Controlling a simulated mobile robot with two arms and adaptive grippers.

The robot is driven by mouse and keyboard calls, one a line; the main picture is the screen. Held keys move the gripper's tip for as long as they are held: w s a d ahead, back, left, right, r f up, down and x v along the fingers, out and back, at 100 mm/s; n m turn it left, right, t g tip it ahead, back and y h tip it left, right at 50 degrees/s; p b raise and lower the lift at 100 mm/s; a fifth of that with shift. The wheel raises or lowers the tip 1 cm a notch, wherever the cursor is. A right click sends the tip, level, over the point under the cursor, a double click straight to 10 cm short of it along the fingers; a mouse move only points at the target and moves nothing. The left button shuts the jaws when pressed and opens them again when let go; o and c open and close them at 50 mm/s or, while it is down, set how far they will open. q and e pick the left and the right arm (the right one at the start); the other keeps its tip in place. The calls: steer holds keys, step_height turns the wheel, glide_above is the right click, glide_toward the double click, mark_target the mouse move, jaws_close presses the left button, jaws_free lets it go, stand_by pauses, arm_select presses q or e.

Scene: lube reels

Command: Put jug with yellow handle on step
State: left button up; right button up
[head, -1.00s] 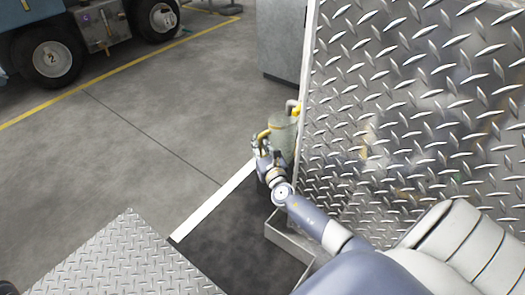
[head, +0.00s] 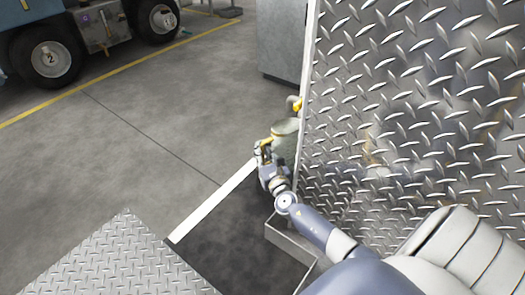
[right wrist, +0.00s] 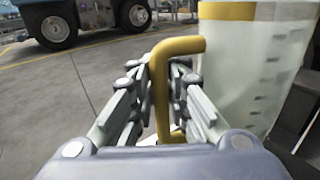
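The jug (head: 285,140) is translucent, pale green-grey, with a yellow handle (head: 264,148). It stands out beside the left edge of the large diamond-plate panel in the head view; its lower part is hidden by my gripper and arm. In the right wrist view the jug (right wrist: 262,70) is upright, with graduation marks. My right gripper (right wrist: 163,85) has its fingers closed on both sides of the yellow handle (right wrist: 161,90). I cannot tell which surface is the step; a dark ledge with a white edge (head: 212,201) lies below the jug. My left gripper is not in view.
The diamond-plate panel (head: 420,100) stands close on the right. A metal plate (head: 120,260) lies at the lower left. The concrete floor is open to the left, with a wheeled vehicle (head: 90,40) beyond.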

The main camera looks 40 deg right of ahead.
steer(key=o, duration=0.3)
steer(key=shift+r, duration=0.1)
